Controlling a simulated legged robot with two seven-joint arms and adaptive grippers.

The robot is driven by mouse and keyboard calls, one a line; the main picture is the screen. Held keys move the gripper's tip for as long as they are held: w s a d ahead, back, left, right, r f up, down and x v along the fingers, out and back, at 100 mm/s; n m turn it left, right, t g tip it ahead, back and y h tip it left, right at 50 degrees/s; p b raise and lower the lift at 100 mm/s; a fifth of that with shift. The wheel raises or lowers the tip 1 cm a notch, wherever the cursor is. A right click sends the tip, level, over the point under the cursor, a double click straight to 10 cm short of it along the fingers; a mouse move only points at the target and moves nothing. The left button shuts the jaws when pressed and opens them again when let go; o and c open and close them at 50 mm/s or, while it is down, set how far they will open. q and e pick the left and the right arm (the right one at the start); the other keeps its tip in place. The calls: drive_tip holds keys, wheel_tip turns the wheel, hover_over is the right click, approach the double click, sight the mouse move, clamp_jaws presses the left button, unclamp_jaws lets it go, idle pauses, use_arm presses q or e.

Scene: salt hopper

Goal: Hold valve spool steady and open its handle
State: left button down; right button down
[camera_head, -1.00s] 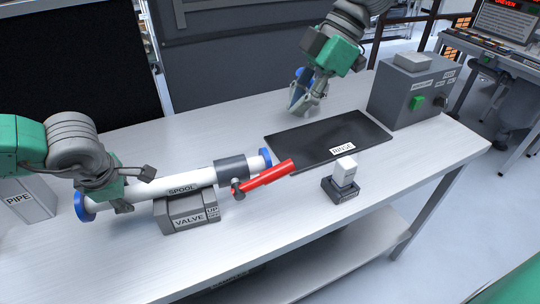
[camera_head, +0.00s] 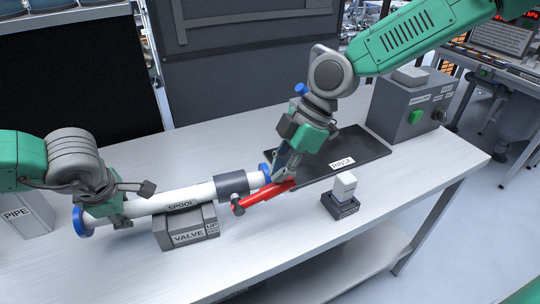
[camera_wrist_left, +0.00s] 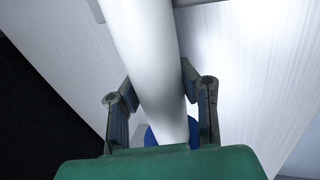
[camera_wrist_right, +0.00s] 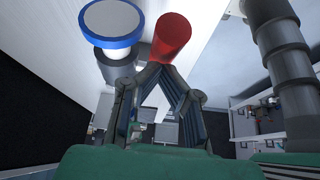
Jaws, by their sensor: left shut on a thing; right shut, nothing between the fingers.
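The white spool (camera_head: 150,205) with blue end caps lies across the grey valve stand (camera_head: 190,237), sloping slightly up to the right. A grey valve collar (camera_head: 233,185) sits near its right end. The red handle (camera_head: 264,194) sticks out from the collar to the right, beside the blue cap (camera_head: 265,171). My left gripper (camera_head: 118,212) is shut on the spool near its left end; its fingers flank the tube in the left wrist view (camera_wrist_left: 160,85). My right gripper (camera_head: 282,174) is shut and empty, its tips at the handle's outer end; I cannot tell whether they touch.
A black rinse mat (camera_head: 370,146) lies behind and right of the handle. A small white block on a dark base (camera_head: 342,205) stands at front right. A grey box with a green button (camera_head: 398,112) is at the back right. A pipe box (camera_head: 28,208) is at the left.

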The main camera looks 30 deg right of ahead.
sight(288, 184)
use_arm(q)
drive_tip(key=shift+d, duration=0.1)
use_arm(e)
drive_tip(key=shift+d+f, duration=0.1)
drive_tip(key=shift+f, duration=0.15)
drive_tip(key=shift+s+d+f+y, duration=0.1)
drive_tip(key=shift+d+f+y, duration=0.2)
drive_tip(key=shift+f+y, duration=0.25)
drive_tip(key=shift+s+d+f, duration=0.1)
drive_tip(key=shift+d+f, duration=0.25)
drive_tip(key=shift+f, duration=0.25)
drive_tip(key=shift+d+f, duration=0.3)
drive_tip(key=shift+f, duration=0.3)
drive_tip(key=r, duration=0.5)
drive_tip(key=shift+d, duration=0.25)
drive_tip(key=d+r, duration=0.6)
drive_tip(key=shift+s+d, duration=0.25)
drive_tip(key=shift+d, duration=0.05)
